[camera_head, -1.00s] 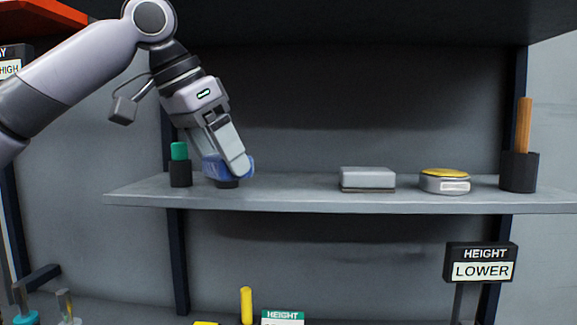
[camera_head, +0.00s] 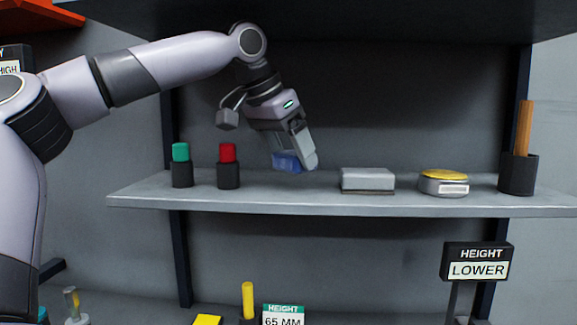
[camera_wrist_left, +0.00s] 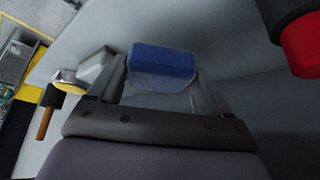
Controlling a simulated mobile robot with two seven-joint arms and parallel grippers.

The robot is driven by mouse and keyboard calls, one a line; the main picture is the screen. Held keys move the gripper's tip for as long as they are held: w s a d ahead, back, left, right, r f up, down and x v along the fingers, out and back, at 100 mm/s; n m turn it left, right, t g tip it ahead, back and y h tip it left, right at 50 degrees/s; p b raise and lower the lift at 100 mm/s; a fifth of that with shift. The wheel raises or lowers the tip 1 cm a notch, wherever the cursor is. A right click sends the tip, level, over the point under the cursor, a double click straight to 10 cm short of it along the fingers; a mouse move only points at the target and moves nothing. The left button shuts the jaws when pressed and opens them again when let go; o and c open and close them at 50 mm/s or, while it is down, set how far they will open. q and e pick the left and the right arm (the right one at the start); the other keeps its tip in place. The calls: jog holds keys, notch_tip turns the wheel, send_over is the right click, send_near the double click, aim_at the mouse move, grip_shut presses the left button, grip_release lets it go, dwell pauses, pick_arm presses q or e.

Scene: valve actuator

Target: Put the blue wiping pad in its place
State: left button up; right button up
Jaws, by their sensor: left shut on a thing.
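The blue wiping pad (camera_head: 285,162) is held between the fingers of my left gripper (camera_head: 302,163), which is shut on it above the grey shelf (camera_head: 270,196). In the left wrist view the blue pad (camera_wrist_left: 162,65) spans the gap between the fingertips. In the head view the pad is partly hidden by a finger. The gripper is between the red-topped black holder on its left and a grey rectangular block (camera_head: 367,179) on its right. I cannot tell whether the pad touches the shelf. My right gripper is not in view.
A green-topped holder (camera_head: 181,166) and a red-topped holder (camera_head: 228,167) stand at the shelf's left. A round yellow-topped object (camera_head: 443,182) and a black cup with a wooden handle (camera_head: 518,172) stand at the right. A "HEIGHT LOWER" sign (camera_head: 478,262) is below.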

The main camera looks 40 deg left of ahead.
aim_at(282, 155)
pick_arm(q)
jog(key=shift+s+f, duration=0.1)
jog(key=shift+f, duration=1.5)
jog(key=o, duration=0.9)
jog(key=shift+f, duration=0.1)
jog(key=shift+c, duration=0.2)
jog(key=v, duration=0.4)
jog(key=shift+s+r, duration=0.1)
jog(key=shift+r, duration=0.25)
jog(key=s+b, duration=0.3)
jog(key=s, duration=0.9)
jog(key=shift+a+r, duration=0.15)
jog(key=shift+a, duration=0.35)
jog(key=shift+s, duration=0.1)
